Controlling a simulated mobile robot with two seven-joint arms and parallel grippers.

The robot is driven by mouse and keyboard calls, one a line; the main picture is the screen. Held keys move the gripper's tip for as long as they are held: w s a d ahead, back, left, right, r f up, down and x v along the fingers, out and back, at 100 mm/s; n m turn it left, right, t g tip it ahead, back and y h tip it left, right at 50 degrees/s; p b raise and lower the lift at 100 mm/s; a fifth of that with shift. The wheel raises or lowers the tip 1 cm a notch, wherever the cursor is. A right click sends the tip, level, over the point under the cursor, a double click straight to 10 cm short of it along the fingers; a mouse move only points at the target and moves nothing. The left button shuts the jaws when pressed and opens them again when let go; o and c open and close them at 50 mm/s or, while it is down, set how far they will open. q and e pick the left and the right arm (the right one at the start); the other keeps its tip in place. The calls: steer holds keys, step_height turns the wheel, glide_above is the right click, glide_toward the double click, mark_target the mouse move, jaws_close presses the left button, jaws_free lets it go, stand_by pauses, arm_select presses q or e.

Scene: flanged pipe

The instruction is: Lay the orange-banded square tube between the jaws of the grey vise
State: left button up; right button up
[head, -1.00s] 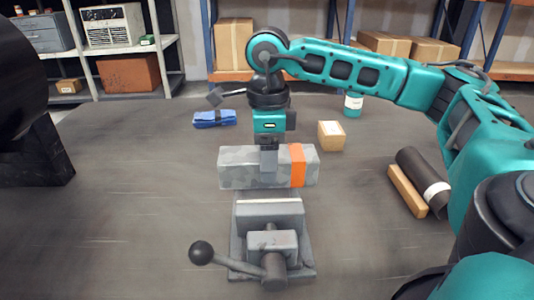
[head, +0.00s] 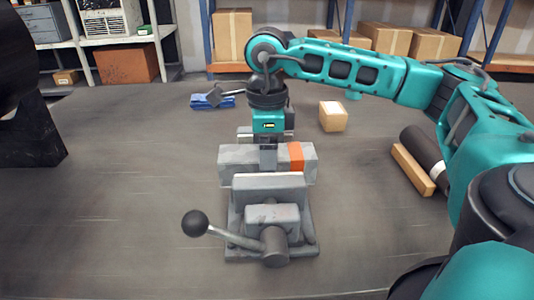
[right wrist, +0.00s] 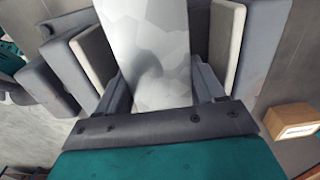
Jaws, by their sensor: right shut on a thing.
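The grey mottled square tube (head: 237,160) with an orange band (head: 296,157) near its right end lies crosswise and level in the head view. My right gripper (head: 268,158) comes down from above and is shut on its middle. In the right wrist view the tube (right wrist: 150,50) runs between the fingers. The grey vise (head: 272,215) stands on the table, its near jaw in front of the tube and part of its far jaw behind. The wrist view shows pale jaw faces on both sides, apart from the tube. The tube's underside is hidden. My left gripper is not in view.
The vise's ball-ended handle (head: 195,223) sticks out to the left. A black stand (head: 30,130) is at left. The table's left-middle is clear.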

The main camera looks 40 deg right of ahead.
steer(key=o, duration=1.5)
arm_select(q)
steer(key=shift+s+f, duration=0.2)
arm_select(e)
steer(key=shift+o, duration=0.2)
arm_select(q)
steer(key=p, duration=0.1)
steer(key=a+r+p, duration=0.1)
steer(key=p, duration=0.1)
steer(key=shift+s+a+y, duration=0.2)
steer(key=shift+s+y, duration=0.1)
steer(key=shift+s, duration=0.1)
arm_select(e)
step_height(320, 180, up, 13)
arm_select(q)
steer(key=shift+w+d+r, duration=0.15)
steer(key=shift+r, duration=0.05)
